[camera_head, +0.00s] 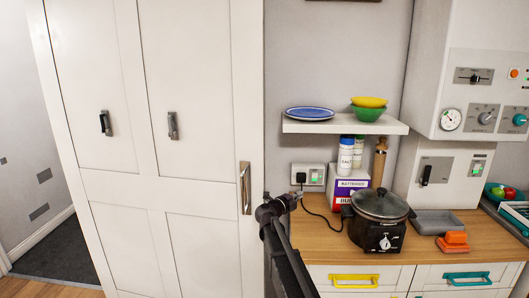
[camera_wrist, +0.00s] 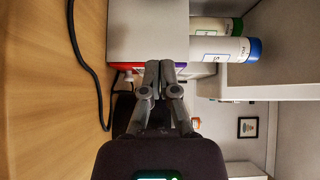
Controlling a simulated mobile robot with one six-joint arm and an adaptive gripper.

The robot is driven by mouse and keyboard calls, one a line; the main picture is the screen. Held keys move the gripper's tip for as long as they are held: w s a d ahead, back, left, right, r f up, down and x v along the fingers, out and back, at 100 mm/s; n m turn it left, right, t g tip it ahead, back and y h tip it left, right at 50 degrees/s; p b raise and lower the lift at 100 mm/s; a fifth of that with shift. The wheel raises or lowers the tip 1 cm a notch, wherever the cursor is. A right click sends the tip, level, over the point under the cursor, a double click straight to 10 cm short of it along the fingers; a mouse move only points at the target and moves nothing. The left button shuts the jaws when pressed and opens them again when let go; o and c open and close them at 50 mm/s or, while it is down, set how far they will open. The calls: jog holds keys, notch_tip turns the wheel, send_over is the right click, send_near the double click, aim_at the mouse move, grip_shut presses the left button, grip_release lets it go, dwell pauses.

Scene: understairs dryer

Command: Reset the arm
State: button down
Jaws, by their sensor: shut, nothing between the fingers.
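My gripper (camera_wrist: 160,68) shows in the wrist view with its two grey fingers closed together and nothing between them. In the head view my dark arm rises from the bottom centre, and its end (camera_head: 291,200) is in front of the wall, left of the battery box (camera_head: 349,190). In the wrist view, which is turned sideways, the fingertips overlap the box (camera_wrist: 148,32) in the picture. I cannot tell the distance between them, but nothing is held.
The counter (camera_head: 430,249) holds a black slow cooker (camera_head: 380,215), a grey tray (camera_head: 437,222) and an orange block (camera_head: 455,240). Shakers (camera_head: 345,155) and a wooden mill (camera_head: 379,165) stand under the shelf (camera_head: 345,127). A black cord (camera_head: 318,213) runs from the socket. A tall white cupboard (camera_head: 170,190) is left.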

jog(key=s+a+r+n+t+y+p, duration=0.35)
jog(key=a+r+n+t+y, duration=0.25)
jog(key=n+y, duration=0.7)
jog(key=s+a+f+n+g+y+p, duration=0.3)
jog(key=s+f+n+g+y, duration=0.25)
jog(key=s+n, duration=0.4)
jog(key=s+d+f+n+g+h+p, duration=0.1)
jog(key=s+d+g, duration=0.3)
jog(key=s, duration=0.5)
jog(key=s+d+f+n+g+h+p, duration=0.1)
jog(key=s+d+f+g, duration=0.3)
jog(key=s, duration=0.5)
jog(key=s+d+f+n+g+h+p, duration=0.2)
jog(key=s+d+g+h, duration=0.1)
jog(key=s, duration=0.6)
jog(key=shift+s+d+f+g+h+p, duration=0.35)
jog(key=shift+d+g, duration=0.4)
jog(key=shift+g, duration=0.4)
